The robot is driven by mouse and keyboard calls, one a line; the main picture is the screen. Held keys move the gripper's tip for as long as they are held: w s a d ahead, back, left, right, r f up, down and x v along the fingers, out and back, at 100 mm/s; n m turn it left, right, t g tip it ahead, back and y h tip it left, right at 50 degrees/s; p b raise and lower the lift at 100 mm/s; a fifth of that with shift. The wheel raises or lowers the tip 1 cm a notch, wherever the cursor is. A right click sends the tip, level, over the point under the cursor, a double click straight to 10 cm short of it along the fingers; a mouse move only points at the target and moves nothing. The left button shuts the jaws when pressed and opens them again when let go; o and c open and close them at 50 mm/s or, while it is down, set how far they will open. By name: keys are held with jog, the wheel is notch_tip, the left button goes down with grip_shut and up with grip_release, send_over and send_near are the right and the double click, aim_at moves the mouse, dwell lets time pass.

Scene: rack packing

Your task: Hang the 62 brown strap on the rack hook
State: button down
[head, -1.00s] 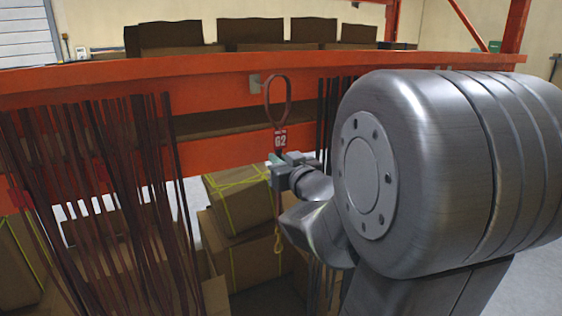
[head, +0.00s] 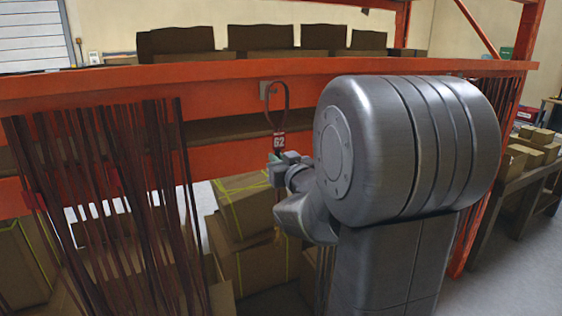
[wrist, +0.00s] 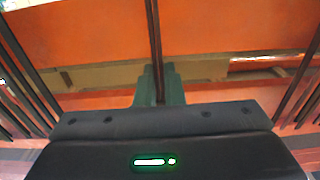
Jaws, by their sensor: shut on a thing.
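The brown strap (head: 286,98) has a loop at its top and a red tag marked 62 (head: 279,141). It stands upright above my gripper (head: 275,168), which is shut on it below the tag. In the wrist view my gripper (wrist: 159,85) shows greenish fingers closed around the dark strap (wrist: 154,30). The rack hook, a small pale bracket (head: 266,90), is on the orange beam (head: 220,77), beside the left edge of the loop in the head view. I cannot tell whether the loop touches the hook or stands in front of it.
Many dark brown straps (head: 110,170) hang from the beam at left. More hang at right (head: 495,110). Cardboard boxes (head: 245,205) with yellow bands stand below the beam. A table with small boxes (head: 535,150) is at far right. My arm hides part of the beam.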

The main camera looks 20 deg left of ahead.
jog(key=shift+w+a+f+b, duration=0.45)
jog(key=shift+w+a, duration=0.2)
jog(key=shift+a, duration=0.1)
jog(key=shift+w+a+f+b, duration=0.45)
jog(key=shift+w+a, duration=0.15)
jog(key=shift+a, duration=0.1)
jog(key=c, duration=1.5)
grip_release()
jog(key=shift+o, duration=0.2)
jog(key=b+v, duration=0.2)
jog(key=v, duration=1.1)
jog(key=shift+s+d+b, duration=0.25)
jog(key=shift+s+b, duration=0.05)
